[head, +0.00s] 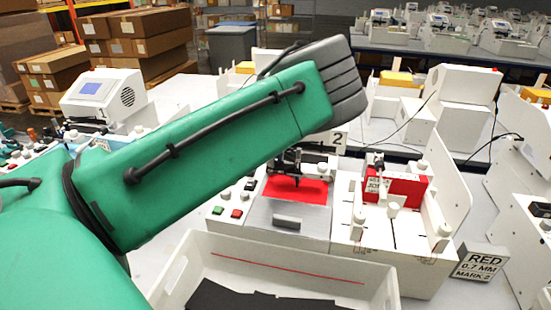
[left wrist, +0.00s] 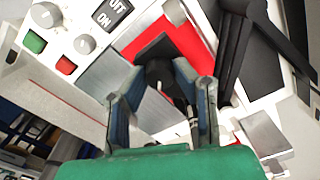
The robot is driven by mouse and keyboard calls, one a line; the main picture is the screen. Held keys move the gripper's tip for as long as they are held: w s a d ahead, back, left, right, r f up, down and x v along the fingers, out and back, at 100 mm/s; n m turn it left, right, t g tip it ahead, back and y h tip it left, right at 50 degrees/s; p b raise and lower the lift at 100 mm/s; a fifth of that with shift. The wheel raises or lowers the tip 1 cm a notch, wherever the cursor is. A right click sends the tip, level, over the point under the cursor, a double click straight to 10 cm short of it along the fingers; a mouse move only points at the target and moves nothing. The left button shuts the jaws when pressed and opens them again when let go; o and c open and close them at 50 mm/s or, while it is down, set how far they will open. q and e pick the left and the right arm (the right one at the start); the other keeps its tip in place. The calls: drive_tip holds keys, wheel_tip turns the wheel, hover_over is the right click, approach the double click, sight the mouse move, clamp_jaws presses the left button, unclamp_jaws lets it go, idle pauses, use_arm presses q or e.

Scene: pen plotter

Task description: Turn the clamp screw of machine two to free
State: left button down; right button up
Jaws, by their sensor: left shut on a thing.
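Machine two, with a "2" sign (head: 338,138), stands in the middle of the head view, and its bed holds a red sheet (head: 300,188), also seen in the left wrist view (left wrist: 196,42). My left gripper (head: 287,166) is over the red sheet, partly hidden by my green arm. In the left wrist view, my left gripper (left wrist: 165,80) has its fingers closed around a dark, rounded part, which I take for the clamp screw (left wrist: 159,72). The fingers hide much of it, and its turn cannot be read. My right gripper is not in view.
A white bin (head: 275,250) with black pieces stands in front of the machine.

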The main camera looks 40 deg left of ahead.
use_arm(q)
drive_tip(key=shift+d, duration=0.1)
idle(0.4)
drive_tip(key=c, duration=1.3)
unclamp_jaws()
drive_tip(key=shift+w+f, duration=0.1)
drive_tip(key=shift+w, duration=0.05)
wheel_tip(320, 180, up, 12)
drive_tip(key=shift+w+f, duration=0.1)
